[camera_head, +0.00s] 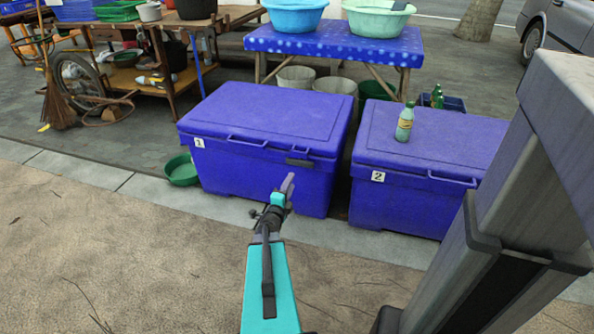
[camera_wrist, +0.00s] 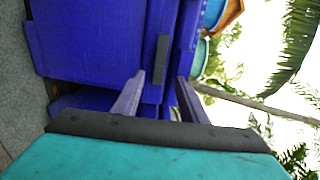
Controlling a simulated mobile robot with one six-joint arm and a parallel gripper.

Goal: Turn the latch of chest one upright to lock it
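Chest one (camera_head: 250,185) is the blue chest with the label 1, left of the other one; its lid is shut. Its latch (camera_head: 299,162) is a dark bar lying level on the front, just under the lid, right of the handle. It also shows in the wrist view (camera_wrist: 161,58), where the picture is turned on its side. My gripper (camera_head: 289,180) is in front of the chest, a little below and left of the latch in the head view. In the wrist view my gripper (camera_wrist: 160,77) has its two purple fingers apart, with the latch beyond the gap. Nothing is between them.
Chest two (camera_head: 400,200) stands close on the right, with a green bottle (camera_head: 404,122) on its lid. A green basin (camera_head: 181,170) lies on the ground left of chest one. A blue table (camera_head: 335,42) with basins stands behind. The pavement in front is clear.

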